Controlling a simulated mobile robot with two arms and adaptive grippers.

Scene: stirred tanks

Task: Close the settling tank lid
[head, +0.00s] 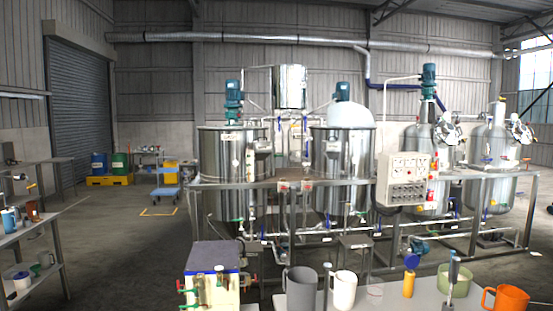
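Several steel tanks stand in a row on a metal frame across the room. The left tank (222,170) has a blue-green motor (233,100) above it. The middle tank (342,165) has a pale rounded dome (346,116) at its top; I cannot tell whether this is a raised lid. The two right tanks (425,170) (488,165) have round hatch parts (447,133) (520,131) near their tops, which look swung out. The labels are too small to read, so I cannot tell which is the settling tank. Neither gripper is in view.
A table (385,296) in front holds a grey mug (301,288), a white mug (344,291) and an orange mug (506,298). A box with valves (212,280) stands left of it. Shelves (38,235) line the left side. A control panel (404,178) fronts the tanks. Floor at centre left is clear.

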